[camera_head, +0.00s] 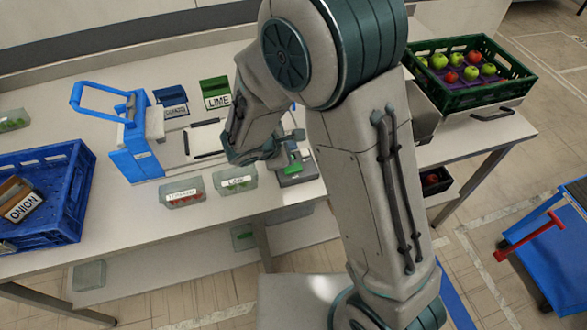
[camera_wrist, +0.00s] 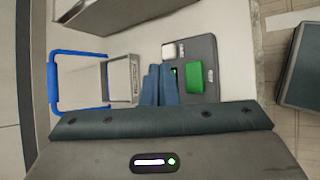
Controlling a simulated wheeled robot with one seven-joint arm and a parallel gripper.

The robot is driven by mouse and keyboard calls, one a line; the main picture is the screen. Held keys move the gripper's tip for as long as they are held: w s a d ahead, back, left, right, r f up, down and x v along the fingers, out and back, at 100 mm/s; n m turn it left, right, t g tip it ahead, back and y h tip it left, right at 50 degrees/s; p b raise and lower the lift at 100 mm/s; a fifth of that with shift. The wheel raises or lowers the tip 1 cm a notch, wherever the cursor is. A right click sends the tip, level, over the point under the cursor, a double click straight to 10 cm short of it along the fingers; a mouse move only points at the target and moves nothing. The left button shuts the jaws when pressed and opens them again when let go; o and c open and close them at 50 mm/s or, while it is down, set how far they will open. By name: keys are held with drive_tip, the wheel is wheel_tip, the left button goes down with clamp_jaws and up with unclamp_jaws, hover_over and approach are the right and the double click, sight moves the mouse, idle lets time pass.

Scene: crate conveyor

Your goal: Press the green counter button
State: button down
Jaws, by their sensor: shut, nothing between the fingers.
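The green counter button (camera_wrist: 195,77) is a bright green block on a dark grey counter unit (camera_wrist: 208,48). In the head view the unit (camera_head: 298,178) sits near the table's front edge, with its green button (camera_head: 293,158) partly hidden by my arm. My gripper (camera_wrist: 160,69) is shut and empty. In the wrist view its fingers are just left of the button and overlap the unit's left edge in the picture. I cannot tell their height above it. A pale square part (camera_wrist: 172,50) sits beside the button.
A blue-handled device (camera_head: 134,160) stands left of my gripper. Two labelled clear bins (camera_head: 183,199) stand at the table's front. A blue crate (camera_head: 72,190) is at the left, and a green crate of apples (camera_head: 424,97) at the right. A blue cart (camera_head: 545,245) stands on the floor.

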drive_tip(key=b, duration=0.4)
hover_over(290, 170)
wheel_tip(290, 170, down, 5)
drive_tip(key=shift+f, duration=0.2)
drive_tip(key=shift+f+b, duration=0.4)
drive_tip(key=shift+f, duration=0.15)
drive_tip(key=shift+f, duration=0.1)
idle(1.1)
drive_tip(key=shift+f+b, duration=0.35)
drive_tip(key=shift+b, duration=0.35)
drive_tip(key=shift+f+b, duration=0.45)
drive_tip(key=shift+b, duration=0.2)
idle(0.5)
drive_tip(key=shift+r, duration=0.1)
drive_tip(key=shift+r+p, duration=0.5)
drive_tip(key=shift+r, duration=0.35)
